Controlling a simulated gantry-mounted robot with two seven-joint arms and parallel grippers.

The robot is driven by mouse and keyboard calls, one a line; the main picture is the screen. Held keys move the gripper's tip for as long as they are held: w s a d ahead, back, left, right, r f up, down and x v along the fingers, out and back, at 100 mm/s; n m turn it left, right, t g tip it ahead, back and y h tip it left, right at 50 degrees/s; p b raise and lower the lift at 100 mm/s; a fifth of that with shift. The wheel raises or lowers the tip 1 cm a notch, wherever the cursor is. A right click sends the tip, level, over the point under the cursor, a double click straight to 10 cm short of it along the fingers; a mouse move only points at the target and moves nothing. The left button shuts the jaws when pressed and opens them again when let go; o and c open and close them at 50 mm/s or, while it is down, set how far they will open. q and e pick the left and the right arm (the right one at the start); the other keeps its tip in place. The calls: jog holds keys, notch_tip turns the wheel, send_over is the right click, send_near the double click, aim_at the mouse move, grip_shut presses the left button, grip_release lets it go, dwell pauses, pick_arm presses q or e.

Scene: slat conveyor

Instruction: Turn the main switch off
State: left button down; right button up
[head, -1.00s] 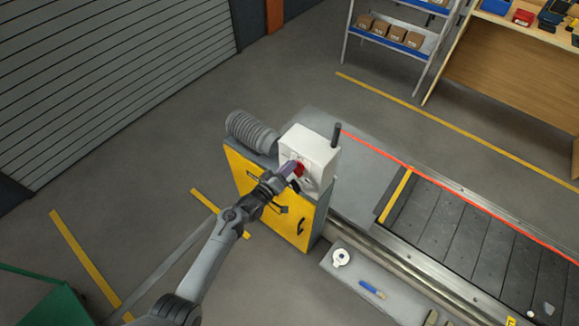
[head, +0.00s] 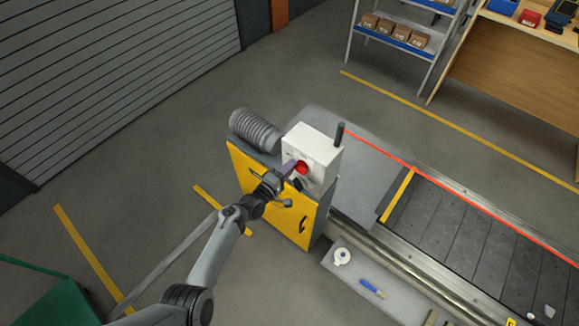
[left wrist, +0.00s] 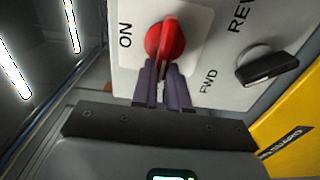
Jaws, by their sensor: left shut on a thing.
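The main switch is a red rotary knob (head: 301,167) on the front of a white control box (head: 325,152). In the left wrist view the red knob (left wrist: 166,40) sits on a pale plate, with the word ON to its left. Its handle ridge runs roughly up and down the picture, across from the ON mark. My left gripper (head: 289,168) reaches the box from the front left. Its two purple fingers (left wrist: 163,78) are shut on the lower end of the handle, which they partly hide. My right gripper is not in view.
A black selector knob (left wrist: 267,67) marked FWD and REV is close to the right of the fingers. The box stands on a yellow-fronted cabinet (head: 268,190) beside the slat conveyor (head: 470,245). A tape roll (head: 341,257) and a blue-handled tool (head: 372,288) lie on a low ledge.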

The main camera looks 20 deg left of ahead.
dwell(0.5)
pick_arm(q)
jog(key=c, duration=1.1)
grip_release()
jog(key=shift+c, duration=0.2)
jog(key=shift+s, duration=0.15)
jog(key=p+v, duration=0.1)
jog(key=v, duration=0.9)
jog(key=shift+s, duration=0.3)
